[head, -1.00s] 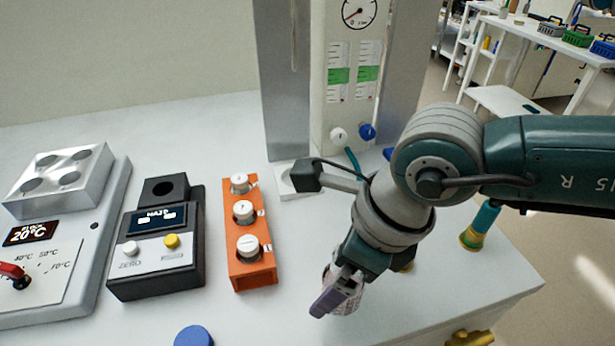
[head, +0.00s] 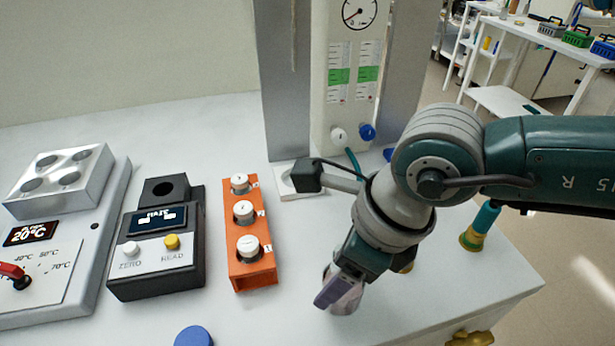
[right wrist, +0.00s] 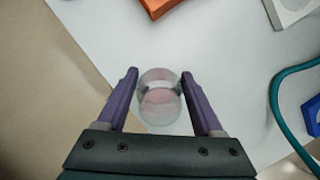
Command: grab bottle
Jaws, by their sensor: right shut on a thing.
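The bottle (right wrist: 160,102) is a small clear glass vessel with pinkish contents. In the right wrist view it sits between the two purple fingers of my right gripper (right wrist: 160,76), which is shut on it. In the head view the right gripper (head: 341,291) points down near the table's front right, and its fingers and wrist hide most of the bottle. I cannot tell whether the bottle's base touches the table. My left gripper is not in view.
An orange rack (head: 251,274) with white-capped vials stands left of the gripper. A dark meter (head: 155,255) and a grey heating unit (head: 60,270) stand further left. A blue round cap (head: 193,337) is at the bottom edge. A gauge column (head: 350,120) rises behind.

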